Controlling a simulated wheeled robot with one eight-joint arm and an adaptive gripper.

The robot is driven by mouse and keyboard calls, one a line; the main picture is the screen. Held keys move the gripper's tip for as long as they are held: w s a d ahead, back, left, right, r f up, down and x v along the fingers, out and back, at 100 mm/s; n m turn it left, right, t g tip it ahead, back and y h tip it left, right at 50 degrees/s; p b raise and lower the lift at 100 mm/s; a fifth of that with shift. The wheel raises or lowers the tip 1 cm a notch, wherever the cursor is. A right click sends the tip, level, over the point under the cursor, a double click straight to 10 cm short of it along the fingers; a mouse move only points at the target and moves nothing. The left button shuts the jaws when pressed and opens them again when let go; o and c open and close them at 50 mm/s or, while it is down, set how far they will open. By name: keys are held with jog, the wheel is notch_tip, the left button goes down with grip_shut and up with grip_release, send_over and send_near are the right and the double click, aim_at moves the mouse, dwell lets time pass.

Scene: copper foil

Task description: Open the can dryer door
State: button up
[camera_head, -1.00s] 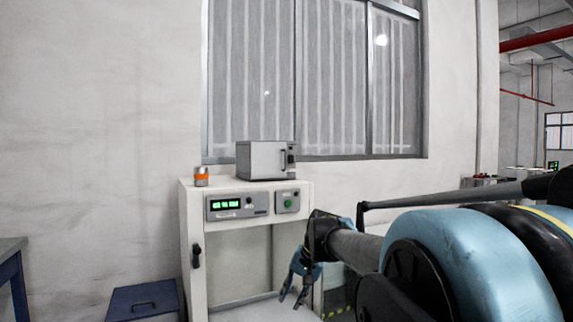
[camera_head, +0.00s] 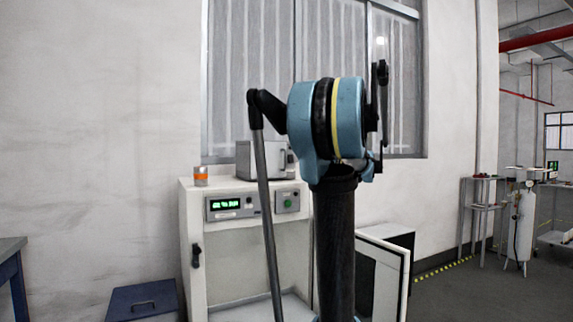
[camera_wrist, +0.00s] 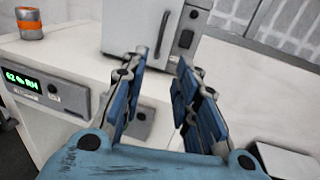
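A small grey box-shaped appliance (camera_head: 258,160) with a curved vertical handle stands on a white cabinet; it looks like the can dryer. Its front also shows in the wrist view (camera_wrist: 130,28), with the dark handle (camera_wrist: 163,34) and a control strip at the right. Its door looks shut. My gripper (camera_wrist: 160,68) is open and empty, its two blue fingers pointing toward the handle and apart from it. In the head view my own arm hides the gripper and part of the appliance's right side.
The white cabinet (camera_head: 193,225) has a green display (camera_head: 225,204). An orange-banded can (camera_head: 201,176) stands on its top left, also in the wrist view (camera_wrist: 29,24). A white-framed panel (camera_head: 396,275) stands at the lower right. A blue chest (camera_head: 140,300) is at left.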

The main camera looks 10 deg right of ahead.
send_near(271, 160)
jog(key=w+d, duration=0.2)
jog(key=w, duration=0.4)
jog(key=shift+d, duration=0.15)
jog(key=shift+r, duration=0.1)
jog(key=shift+c, duration=0.5)
grip_shut()
